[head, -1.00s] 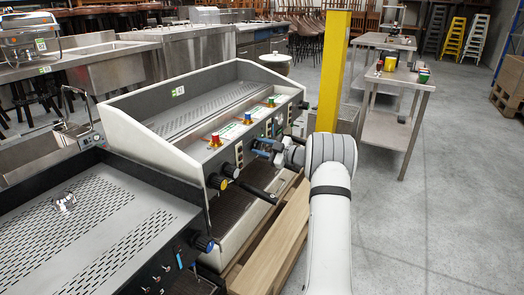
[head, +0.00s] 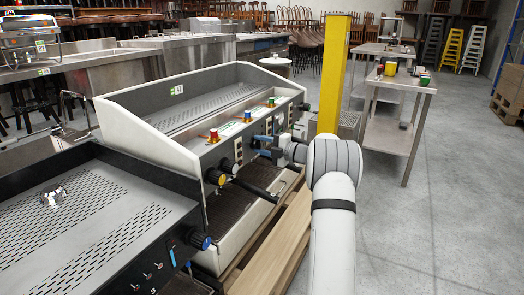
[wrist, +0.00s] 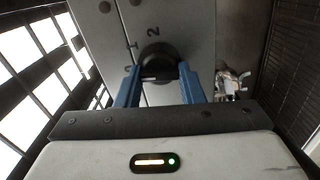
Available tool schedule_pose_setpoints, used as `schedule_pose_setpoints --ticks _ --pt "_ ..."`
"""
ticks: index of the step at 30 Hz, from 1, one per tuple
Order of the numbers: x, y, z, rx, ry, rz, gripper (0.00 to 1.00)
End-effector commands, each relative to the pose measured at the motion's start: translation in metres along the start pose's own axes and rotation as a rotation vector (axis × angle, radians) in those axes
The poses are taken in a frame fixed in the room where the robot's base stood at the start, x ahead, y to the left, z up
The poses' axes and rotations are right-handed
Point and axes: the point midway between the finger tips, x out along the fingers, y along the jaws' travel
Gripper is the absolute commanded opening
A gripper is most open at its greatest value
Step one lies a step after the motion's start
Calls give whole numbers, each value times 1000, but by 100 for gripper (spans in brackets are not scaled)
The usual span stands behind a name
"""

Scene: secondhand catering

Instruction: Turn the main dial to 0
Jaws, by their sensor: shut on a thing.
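The main dial (wrist: 157,60) is a round black knob on a grey panel in the wrist view. The marks 1 and 2 show beside its rim, with what looks like a 0 near the left finger. My gripper (wrist: 158,78) has its two blue fingers shut on the dial, one on each side. The dial's pointer cannot be read clearly. In the head view my gripper (head: 264,146) reaches the front panel of the white-sided espresso machine (head: 166,150). The dial is hidden there behind my gripper and wrist.
Black knobs (head: 216,176) and a black handle (head: 256,189) project from the machine's front, left of my gripper. A yellow post (head: 334,75) stands close behind my arm. A steel table (head: 393,138) stands to the right.

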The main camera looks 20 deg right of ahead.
Motion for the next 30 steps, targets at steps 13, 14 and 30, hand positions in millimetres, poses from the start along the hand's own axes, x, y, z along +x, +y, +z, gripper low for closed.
schedule_pose_setpoints --ticks 13,14,30 --pt "0 -1 0 -116 0 0 12" --pt "0 -1 0 -117 0 0 12" --pt "0 -1 0 -117 0 0 50"
